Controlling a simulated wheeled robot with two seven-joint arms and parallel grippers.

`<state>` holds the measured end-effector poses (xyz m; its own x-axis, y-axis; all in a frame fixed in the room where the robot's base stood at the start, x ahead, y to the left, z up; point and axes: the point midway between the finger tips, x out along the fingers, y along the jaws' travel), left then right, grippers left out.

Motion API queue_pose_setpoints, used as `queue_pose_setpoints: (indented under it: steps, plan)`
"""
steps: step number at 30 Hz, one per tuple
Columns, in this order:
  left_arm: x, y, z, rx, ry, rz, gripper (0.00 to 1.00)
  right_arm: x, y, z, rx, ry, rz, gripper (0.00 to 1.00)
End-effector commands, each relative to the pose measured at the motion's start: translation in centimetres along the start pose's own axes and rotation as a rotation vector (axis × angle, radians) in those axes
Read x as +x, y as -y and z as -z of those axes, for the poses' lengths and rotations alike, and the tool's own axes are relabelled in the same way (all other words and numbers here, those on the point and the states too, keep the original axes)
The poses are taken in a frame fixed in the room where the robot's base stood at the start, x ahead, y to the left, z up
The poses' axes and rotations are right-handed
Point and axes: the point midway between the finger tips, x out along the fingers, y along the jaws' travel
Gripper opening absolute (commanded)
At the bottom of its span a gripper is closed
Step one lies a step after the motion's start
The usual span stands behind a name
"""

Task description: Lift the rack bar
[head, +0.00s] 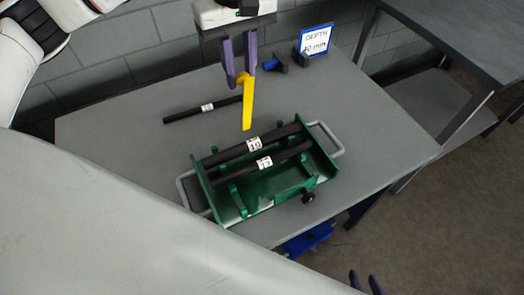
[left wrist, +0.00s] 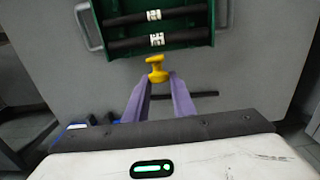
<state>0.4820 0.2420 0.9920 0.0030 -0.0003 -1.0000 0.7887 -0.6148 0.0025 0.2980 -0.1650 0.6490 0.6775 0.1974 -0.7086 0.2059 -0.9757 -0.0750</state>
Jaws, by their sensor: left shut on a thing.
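My left gripper (head: 240,77) is shut on a yellow tool (head: 247,108), which hangs down above the table. In the left wrist view the yellow tool (left wrist: 156,70) is between the purple fingertips (left wrist: 158,80). A green rack (head: 236,208) with grey end handles stands on the table, in front of the tool. Two black bars with white number labels lie across it, a rear bar (head: 230,153) and a front bar (head: 288,153). A third labelled black bar (head: 185,115) lies on the table behind the rack. My right gripper (head: 366,282) shows only its two purple fingers, apart, at the bottom edge.
A sign reading "DEPTH" (head: 315,40) and a blue-and-black tool (head: 274,65) are at the table's back edge. A black knob (head: 308,196) is at the rack's front right. A blue object (head: 308,240) is below the front edge. The table right of the rack is clear.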

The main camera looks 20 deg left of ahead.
Motion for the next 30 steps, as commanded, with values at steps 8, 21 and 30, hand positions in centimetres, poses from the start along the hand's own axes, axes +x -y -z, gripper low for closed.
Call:
queue_pose_setpoints:
  steps: [8, 21, 30]
  plan:
    - [0.2, 0.0, 2.0, -0.004, -0.001, 0.002, 0.12, 0.1, 0.0, -0.2, 0.000, 0.001, 0.000, 0.31]
    - [0.1, 0.0, 4.8, -0.003, -0.002, 0.000, 0.10, 0.1, 0.0, -0.2, 0.000, 0.002, 0.000, 0.31]
    - [0.0, 0.0, 5.0, -0.001, -0.002, -0.002, 0.24, 0.1, 0.0, -0.2, 0.000, 0.002, 0.000, 0.31]
